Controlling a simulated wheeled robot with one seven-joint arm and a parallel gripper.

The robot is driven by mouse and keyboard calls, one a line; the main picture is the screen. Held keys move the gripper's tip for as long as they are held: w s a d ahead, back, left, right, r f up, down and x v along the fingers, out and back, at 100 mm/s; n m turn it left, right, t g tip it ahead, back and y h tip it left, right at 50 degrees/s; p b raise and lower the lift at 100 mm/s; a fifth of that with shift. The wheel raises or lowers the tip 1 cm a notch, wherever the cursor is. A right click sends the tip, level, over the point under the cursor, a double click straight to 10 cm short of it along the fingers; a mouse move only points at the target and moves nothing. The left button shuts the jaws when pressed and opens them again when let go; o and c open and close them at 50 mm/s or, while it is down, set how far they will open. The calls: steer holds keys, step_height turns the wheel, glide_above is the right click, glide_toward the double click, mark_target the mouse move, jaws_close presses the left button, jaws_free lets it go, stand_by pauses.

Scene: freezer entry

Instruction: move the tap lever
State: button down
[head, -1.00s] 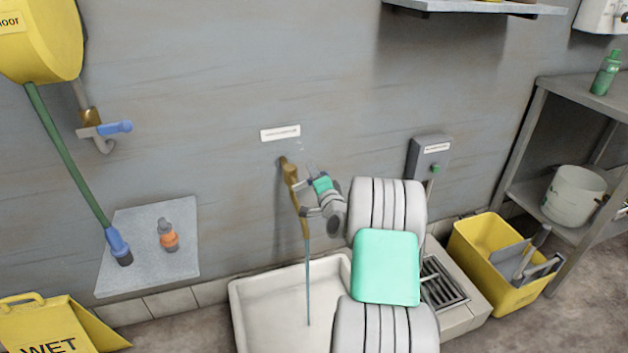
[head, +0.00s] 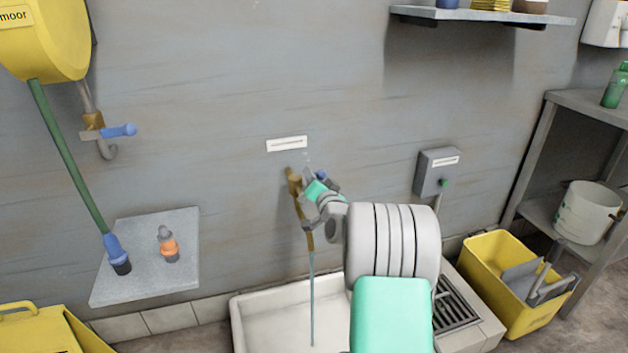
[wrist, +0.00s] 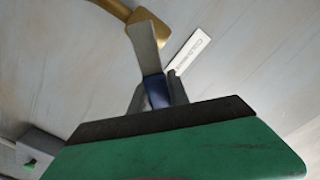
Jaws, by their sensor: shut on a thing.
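A brass tap (head: 296,188) sticks out from the wall above a white basin (head: 262,305). A thin bluish stream (head: 312,285) runs from it down into the basin. My gripper (head: 310,180) is at the tap, shut on its blue lever (head: 321,175). My fingers and wrist hide most of the lever.
Another tap with a blue lever (head: 122,131) is on the wall at left, beside a yellow hose reel (head: 45,40). A small shelf (head: 140,290) holds an orange-and-grey nozzle (head: 168,245). A grey box (head: 437,172) and yellow bin (head: 500,262) are at right.

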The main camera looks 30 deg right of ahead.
stand_by(0.3)
steer(key=c, duration=1.2)
jaws_free()
steer(key=shift+c, duration=0.2)
steer(key=shift+s, duration=0.1)
steer(key=v, duration=0.7)
steer(key=shift+s+p, duration=0.25)
steer(key=shift+p, duration=0.2)
steer(key=shift+a, duration=0.1)
